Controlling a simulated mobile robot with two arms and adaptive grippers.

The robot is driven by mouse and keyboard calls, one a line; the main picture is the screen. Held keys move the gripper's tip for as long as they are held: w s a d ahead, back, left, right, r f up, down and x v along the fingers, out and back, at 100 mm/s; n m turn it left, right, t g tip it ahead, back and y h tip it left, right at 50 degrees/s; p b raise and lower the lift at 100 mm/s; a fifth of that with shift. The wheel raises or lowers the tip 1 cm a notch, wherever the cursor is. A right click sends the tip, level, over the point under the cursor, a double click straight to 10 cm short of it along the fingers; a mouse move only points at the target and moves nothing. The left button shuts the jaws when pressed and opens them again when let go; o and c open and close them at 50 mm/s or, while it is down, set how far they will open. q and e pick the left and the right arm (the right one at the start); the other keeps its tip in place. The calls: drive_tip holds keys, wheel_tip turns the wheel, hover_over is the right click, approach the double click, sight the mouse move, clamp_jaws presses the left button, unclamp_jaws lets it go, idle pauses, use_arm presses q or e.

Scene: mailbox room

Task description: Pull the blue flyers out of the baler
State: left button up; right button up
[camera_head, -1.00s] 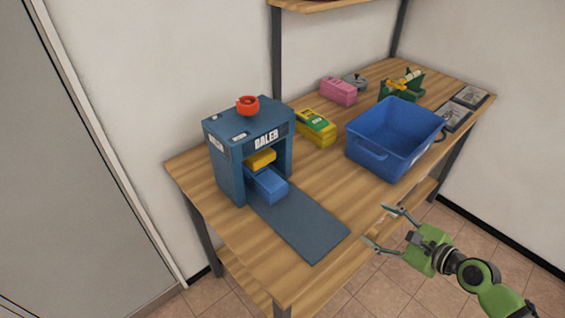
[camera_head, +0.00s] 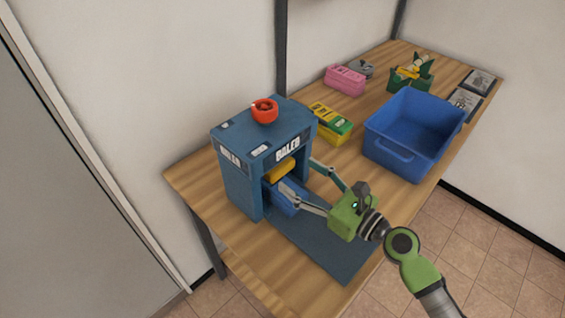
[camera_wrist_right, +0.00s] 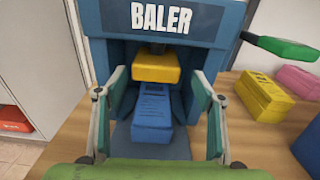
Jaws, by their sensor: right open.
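The blue baler (camera_head: 240,150) stands on the wooden table, with a red knob on top. The blue flyers (camera_head: 283,198) are a blue bundle on the floor of its opening, under a yellow press block (camera_head: 279,169). In the right wrist view the flyers (camera_wrist_right: 153,118) lie between my fingers, below the yellow block (camera_wrist_right: 156,67). My right gripper (camera_head: 298,176) is open at the baler's mouth, one finger on each side of the flyers with gaps between. My left gripper is not in view.
A dark mat (camera_head: 330,250) extends in front of the baler. A yellow and green bundle (camera_head: 331,123), a pink bundle (camera_head: 345,79) and a blue bin (camera_head: 402,150) are to the right. A grey door stands at left.

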drive_tip(key=shift+w+a+r, duration=0.15)
drive_tip(key=shift+a+r, duration=0.1)
drive_tip(key=shift+a, duration=0.25)
drive_tip(key=shift+r, duration=0.15)
drive_tip(key=shift+s+d, duration=0.15)
drive_tip(key=shift+s, duration=0.05)
drive_tip(key=shift+s+d, duration=0.1)
drive_tip(key=shift+d, duration=0.05)
wheel_tip(320, 180, down, 9)
drive_tip(key=b, duration=0.4)
drive_tip(key=shift+r, duration=0.2)
drive_tip(key=shift+w+a+r+p, duration=0.5)
drive_tip(key=shift+w+a+p, duration=0.05)
drive_tip(key=shift+w+a, duration=0.1)
use_arm(q)
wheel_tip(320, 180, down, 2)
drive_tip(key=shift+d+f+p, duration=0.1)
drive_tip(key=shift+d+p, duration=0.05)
drive_tip(key=shift+p, duration=0.15)
use_arm(e)
drive_tip(key=x, duration=0.6)
drive_tip(key=shift+f, duration=0.1)
